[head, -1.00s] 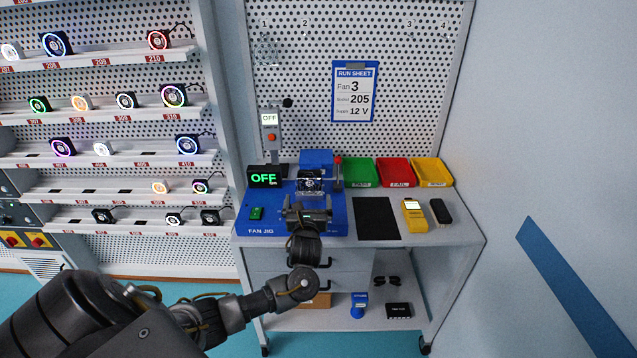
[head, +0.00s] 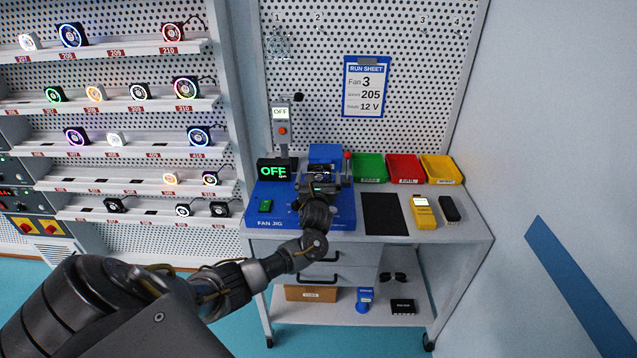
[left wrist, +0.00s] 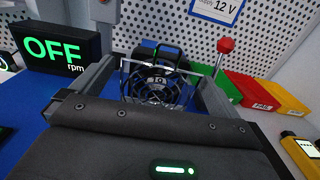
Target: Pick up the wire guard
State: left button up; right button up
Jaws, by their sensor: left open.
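In the left wrist view, a silver wire guard (left wrist: 157,88) with rings and a squarish frame stands in front of a dark fan in the blue fan jig (head: 335,217). My left gripper (head: 320,178) is over the jig in the head view and hides most of the guard and fan. In the wrist view its grey fingers are open, one to each side of the guard, with a gap between. I cannot tell whether they touch it. My right gripper is not in view.
An OFF rpm display (head: 273,170) stands left of the fan, and a red-knobbed lever (left wrist: 223,57) stands close on the right. Green (head: 370,168), red (head: 405,168) and yellow (head: 441,169) bins are behind. A faint round wire shape (head: 279,42) hangs on the pegboard.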

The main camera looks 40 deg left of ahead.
pick_arm(q)
jog(key=shift+x, duration=1.15)
jog(key=c, duration=0.9)
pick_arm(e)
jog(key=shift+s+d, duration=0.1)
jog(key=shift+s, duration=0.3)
pick_arm(q)
jog(key=shift+r, duration=0.1)
jog(key=shift+r, duration=0.25)
notch_tip(320, 180, up, 2)
jog(key=shift+r+b, duration=0.1)
jog(key=shift+b, duration=0.2)
jog(key=shift+s+d+r+p, duration=2.4)
jog(key=shift+s+r+p, duration=0.15)
jog(key=shift+p, duration=0.25)
jog(key=shift+s+d+r+p, duration=2.45)
jog(key=shift+s+r+p, duration=0.1)
jog(key=shift+p, duration=0.25)
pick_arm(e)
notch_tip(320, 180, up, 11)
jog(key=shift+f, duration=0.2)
